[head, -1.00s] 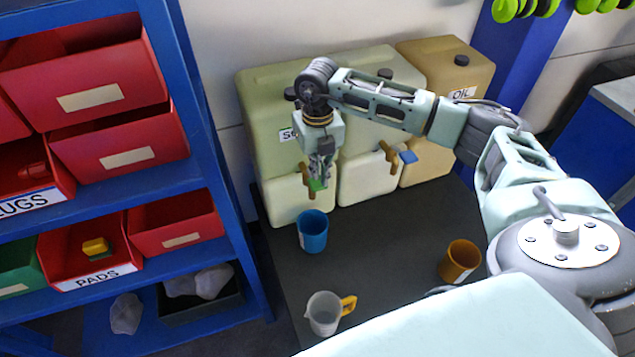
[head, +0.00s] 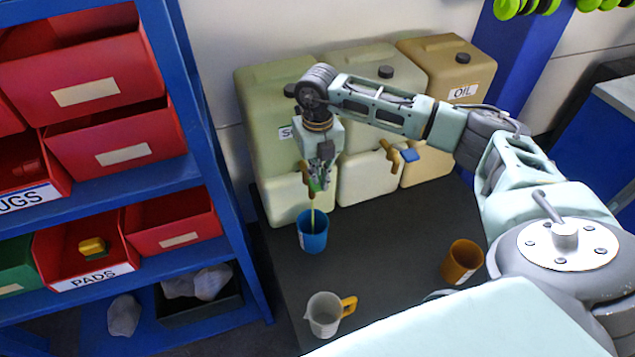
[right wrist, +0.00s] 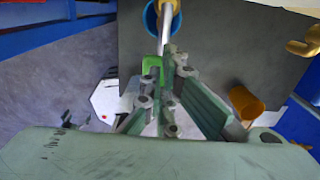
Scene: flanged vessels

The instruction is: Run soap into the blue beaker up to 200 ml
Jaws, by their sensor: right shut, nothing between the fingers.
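The blue beaker (head: 313,240) stands upright on the dark table under the tap (head: 308,167) of the left container (head: 272,133). That container's label starts with "S"; my arm hides the rest. A thin pale yellow stream (head: 312,210) runs from the tap into the beaker, and I cannot read the level. My right gripper (head: 320,182) is shut with nothing in it, right at the tap's green handle. In the right wrist view the green handle (right wrist: 152,66) is beside its fingers, and part of the blue beaker (right wrist: 150,18) shows. My left gripper is not in view.
A clear jug with a yellow handle (head: 324,315) and an orange cup (head: 462,262) stand on the table (head: 385,240). A middle container (head: 367,180) and an oil container (head: 440,70) stand to the right. A blue shelf with red bins (head: 120,150) is at left.

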